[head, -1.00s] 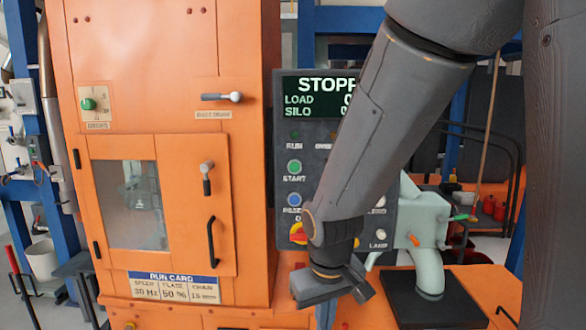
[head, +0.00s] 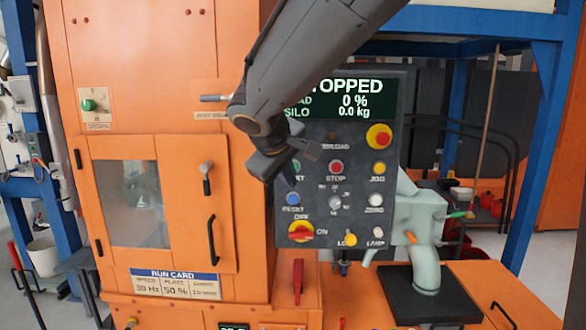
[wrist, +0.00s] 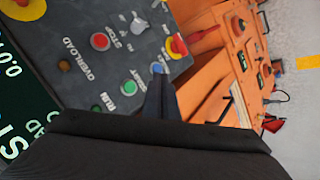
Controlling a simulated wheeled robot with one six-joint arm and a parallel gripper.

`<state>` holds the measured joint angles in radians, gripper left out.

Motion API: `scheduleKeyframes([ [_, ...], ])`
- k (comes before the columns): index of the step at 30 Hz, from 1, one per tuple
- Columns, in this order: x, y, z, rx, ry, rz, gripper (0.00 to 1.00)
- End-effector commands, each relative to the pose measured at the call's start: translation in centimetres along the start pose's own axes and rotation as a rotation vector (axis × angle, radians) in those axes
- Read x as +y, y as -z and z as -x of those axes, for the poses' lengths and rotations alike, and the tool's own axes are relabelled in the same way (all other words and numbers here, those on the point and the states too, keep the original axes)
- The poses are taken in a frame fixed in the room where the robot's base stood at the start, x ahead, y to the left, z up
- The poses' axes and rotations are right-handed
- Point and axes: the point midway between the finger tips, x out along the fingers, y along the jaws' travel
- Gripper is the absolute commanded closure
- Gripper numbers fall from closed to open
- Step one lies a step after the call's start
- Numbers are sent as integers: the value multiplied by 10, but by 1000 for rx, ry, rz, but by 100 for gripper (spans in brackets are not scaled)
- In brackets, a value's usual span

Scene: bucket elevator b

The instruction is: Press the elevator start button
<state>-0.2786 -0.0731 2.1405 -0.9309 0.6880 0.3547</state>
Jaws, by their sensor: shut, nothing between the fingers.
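The control panel (head: 390,105) is dark grey, and its screen reads STOPPED. The green start button (head: 296,165) sits at the panel's left, partly hidden by my gripper (head: 289,181). In the wrist view the start button (wrist: 129,88) shows whole, just left of my fingers. My gripper (wrist: 159,80) is shut and empty, in front of the panel. Its tips overlap the edge of the blue reset button (wrist: 158,68) in the wrist view. I cannot tell how far the tips are from the panel.
The red stop button (head: 336,167) is right of start. A red and yellow rotary switch (head: 302,232) sits below reset. A yellow-ringed red button (head: 379,136) is at upper right. The orange machine housing (head: 170,60) stands left, with a protruding door handle (head: 211,240).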

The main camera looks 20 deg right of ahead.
Motion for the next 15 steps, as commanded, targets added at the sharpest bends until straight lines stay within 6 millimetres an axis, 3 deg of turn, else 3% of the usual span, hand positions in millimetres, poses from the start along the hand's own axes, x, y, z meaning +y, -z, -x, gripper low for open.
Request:
scheduleKeyframes([
  [8, 5, 5, -8, -3, 1, 0, 100],
  [15, 21, 20, -28, -4, 1, 1, 100],
])
